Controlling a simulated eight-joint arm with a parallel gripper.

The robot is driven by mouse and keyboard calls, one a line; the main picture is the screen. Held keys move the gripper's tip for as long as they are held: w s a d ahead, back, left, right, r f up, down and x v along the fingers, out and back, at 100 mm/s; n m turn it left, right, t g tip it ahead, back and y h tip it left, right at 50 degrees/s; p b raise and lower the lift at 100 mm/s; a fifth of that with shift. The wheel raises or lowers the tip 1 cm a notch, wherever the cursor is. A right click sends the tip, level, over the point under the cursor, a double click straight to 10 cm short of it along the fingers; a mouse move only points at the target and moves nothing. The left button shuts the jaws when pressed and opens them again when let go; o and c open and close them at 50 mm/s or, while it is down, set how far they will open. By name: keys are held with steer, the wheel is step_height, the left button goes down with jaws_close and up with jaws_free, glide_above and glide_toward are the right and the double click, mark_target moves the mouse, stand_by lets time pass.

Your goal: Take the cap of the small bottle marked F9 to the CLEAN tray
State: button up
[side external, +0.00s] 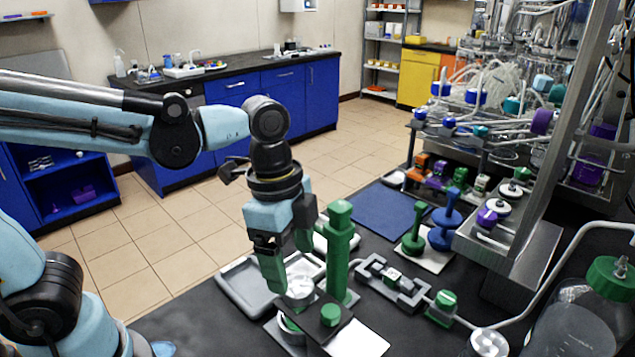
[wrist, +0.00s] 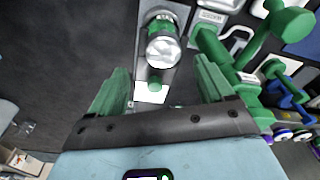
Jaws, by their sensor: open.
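My gripper (side external: 288,264) is open, with its green fingers pointing down above the bench. In the wrist view my gripper (wrist: 163,88) has nothing between its fingertips. A small bottle with a silver round top (side external: 300,288) and green below stands just under the fingers in the side view. It also shows in the wrist view (wrist: 163,47), ahead of the fingers and apart from them. I cannot read F9 on anything. A pale grey tray (side external: 238,292) lies left of the bottle, partly behind my gripper. Its label is not legible in the side view.
A tall green square post (side external: 340,252) stands close to the right of my gripper. A small green cap (side external: 331,314) sits on a dark block in front. Green and blue stands (side external: 443,222), a grey holder (side external: 392,284) and the bioreactor rack lie to the right.

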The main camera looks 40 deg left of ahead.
mark_target(298, 285)
steer(key=shift+w+d+f, duration=0.1)
steer(key=shift+w+f, duration=0.05)
steer(key=shift+f, duration=1.1)
steer(key=shift+w+d+f, duration=0.1)
steer(key=shift+w+f, duration=0.05)
steer(key=shift+f, duration=1.05)
steer(key=c, duration=1.1)
